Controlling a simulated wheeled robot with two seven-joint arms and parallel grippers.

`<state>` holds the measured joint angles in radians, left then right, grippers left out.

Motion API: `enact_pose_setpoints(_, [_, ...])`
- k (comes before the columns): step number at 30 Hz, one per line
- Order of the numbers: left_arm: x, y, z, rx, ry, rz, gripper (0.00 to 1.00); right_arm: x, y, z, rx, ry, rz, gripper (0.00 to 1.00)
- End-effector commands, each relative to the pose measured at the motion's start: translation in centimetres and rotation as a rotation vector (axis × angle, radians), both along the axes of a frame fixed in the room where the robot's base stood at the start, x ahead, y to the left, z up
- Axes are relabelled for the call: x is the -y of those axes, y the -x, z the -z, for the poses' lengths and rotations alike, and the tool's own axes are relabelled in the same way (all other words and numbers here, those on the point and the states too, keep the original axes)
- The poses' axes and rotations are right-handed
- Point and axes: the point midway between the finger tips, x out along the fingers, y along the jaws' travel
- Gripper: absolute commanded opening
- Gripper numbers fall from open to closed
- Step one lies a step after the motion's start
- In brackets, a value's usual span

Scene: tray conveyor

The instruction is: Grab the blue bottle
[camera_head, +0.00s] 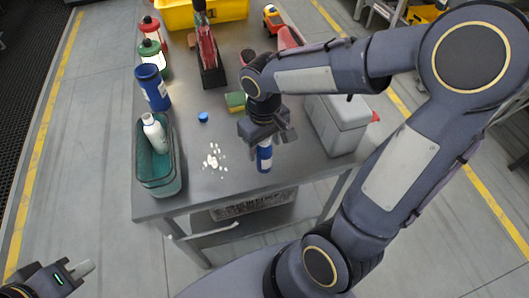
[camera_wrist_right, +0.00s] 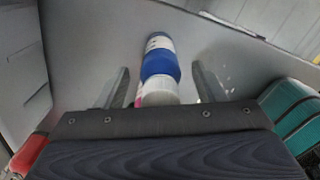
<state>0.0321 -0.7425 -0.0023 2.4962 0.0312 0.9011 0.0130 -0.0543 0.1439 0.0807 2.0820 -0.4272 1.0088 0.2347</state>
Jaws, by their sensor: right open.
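A small bottle with a blue middle and white ends (camera_head: 264,158) stands on the grey table near its front edge. It also shows in the right wrist view (camera_wrist_right: 159,65), lying between the two fingers in the picture with a gap on each side. My right gripper (camera_head: 266,138) is open, just above and behind the bottle in the head view, and does not visibly touch it. The gripper hides the bottle's top in the head view. My left gripper (camera_head: 76,270) is low at the left, off the table; its finger opening is unclear.
A larger blue container (camera_head: 153,88) stands at the table's left edge, before a green-and-white bottle (camera_head: 153,57) and a red one. A teal basket (camera_head: 173,183) holds a white bottle. White bits (camera_head: 214,158), a blue cap (camera_head: 203,117), a sponge (camera_head: 235,100) and a grey box (camera_head: 340,122) surround the gripper.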

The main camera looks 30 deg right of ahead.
Motion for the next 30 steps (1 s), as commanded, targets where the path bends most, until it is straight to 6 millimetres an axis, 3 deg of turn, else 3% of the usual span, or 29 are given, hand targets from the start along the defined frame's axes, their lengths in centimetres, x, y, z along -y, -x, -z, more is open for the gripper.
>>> enact_pose_setpoints(6, [0.0,0.0,0.0,0.000,0.000,0.000,0.00,0.0,0.0,0.0,0.001,0.000,0.000,0.60])
enact_pose_setpoints(17, [0.0,0.0,0.0,0.000,0.000,0.000,0.00,0.0,0.0,0.0,0.001,0.000,0.000,0.13])
enact_pose_setpoints(30, [0.0,0.0,-0.1,0.000,0.000,0.000,0.00,0.0,-0.1,-1.1,0.004,0.000,0.000,0.12])
